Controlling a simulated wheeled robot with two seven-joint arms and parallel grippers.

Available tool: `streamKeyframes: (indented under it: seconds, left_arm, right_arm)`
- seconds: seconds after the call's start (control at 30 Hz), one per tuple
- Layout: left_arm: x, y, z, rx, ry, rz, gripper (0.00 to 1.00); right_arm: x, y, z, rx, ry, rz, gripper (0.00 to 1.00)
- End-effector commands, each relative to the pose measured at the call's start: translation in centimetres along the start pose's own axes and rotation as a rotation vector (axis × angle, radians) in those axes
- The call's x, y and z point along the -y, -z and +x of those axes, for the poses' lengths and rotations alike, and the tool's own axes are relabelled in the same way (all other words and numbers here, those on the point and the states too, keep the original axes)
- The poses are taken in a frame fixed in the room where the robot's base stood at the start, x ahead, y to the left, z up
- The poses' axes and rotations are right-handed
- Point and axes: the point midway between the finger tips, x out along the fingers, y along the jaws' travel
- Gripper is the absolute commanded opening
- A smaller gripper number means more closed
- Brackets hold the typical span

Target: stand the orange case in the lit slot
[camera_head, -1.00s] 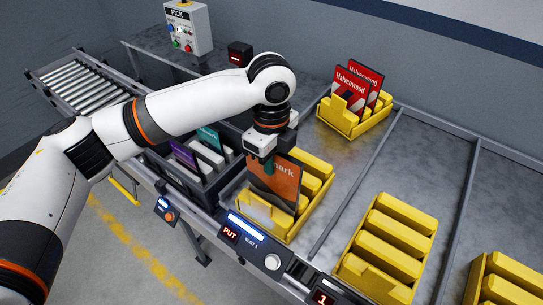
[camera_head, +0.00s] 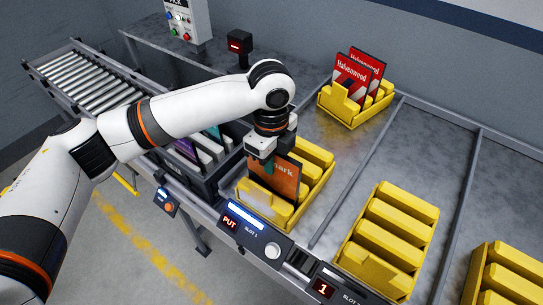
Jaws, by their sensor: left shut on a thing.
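My left gripper (camera_head: 268,160) is shut on the orange case (camera_head: 284,179), which stands upright. The case's lower part is hidden in the yellow rack (camera_head: 316,190) on the near left of the bench. Whether the case touches the rack's bottom I cannot tell. The lit slot panel (camera_head: 245,222), with a white-blue light bar, a red PUT display and the words SLOT 1, sits on the bench edge in front of this rack. My right gripper is not in view.
A dark bin with purple and teal cases (camera_head: 187,149) is left of the rack, partly behind my arm. Another yellow rack holds red cases (camera_head: 353,80) at the back. Empty yellow racks (camera_head: 388,240) stand at right. A control box (camera_head: 188,18) and roller conveyor (camera_head: 85,77) are behind.

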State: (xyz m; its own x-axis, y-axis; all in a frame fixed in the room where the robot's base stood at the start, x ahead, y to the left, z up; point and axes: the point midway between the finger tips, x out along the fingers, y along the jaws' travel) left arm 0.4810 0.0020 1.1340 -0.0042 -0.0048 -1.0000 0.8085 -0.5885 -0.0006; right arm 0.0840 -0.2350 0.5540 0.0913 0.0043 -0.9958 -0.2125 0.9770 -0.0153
Motion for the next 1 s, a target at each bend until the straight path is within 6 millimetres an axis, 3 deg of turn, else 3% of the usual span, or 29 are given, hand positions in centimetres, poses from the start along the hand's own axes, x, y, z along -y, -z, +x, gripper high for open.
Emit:
streamKeyframes:
  seconds: [0.67,0.7,0.83,1.0]
  left_arm:
    - [0.00,0.02,0.89,-0.001,0.000,0.000,0.00]
    - [0.00,0.02,0.88,0.000,-0.001,0.000,0.14]
    - [0.00,0.02,0.88,0.000,-0.001,0.000,0.35]
    - [0.00,0.02,0.88,0.000,0.000,0.000,0.38]
  right_arm:
    - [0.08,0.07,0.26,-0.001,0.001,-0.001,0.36]
    - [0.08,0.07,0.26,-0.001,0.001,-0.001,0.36]
    - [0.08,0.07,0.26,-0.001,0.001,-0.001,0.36]
    - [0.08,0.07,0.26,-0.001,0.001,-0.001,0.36]
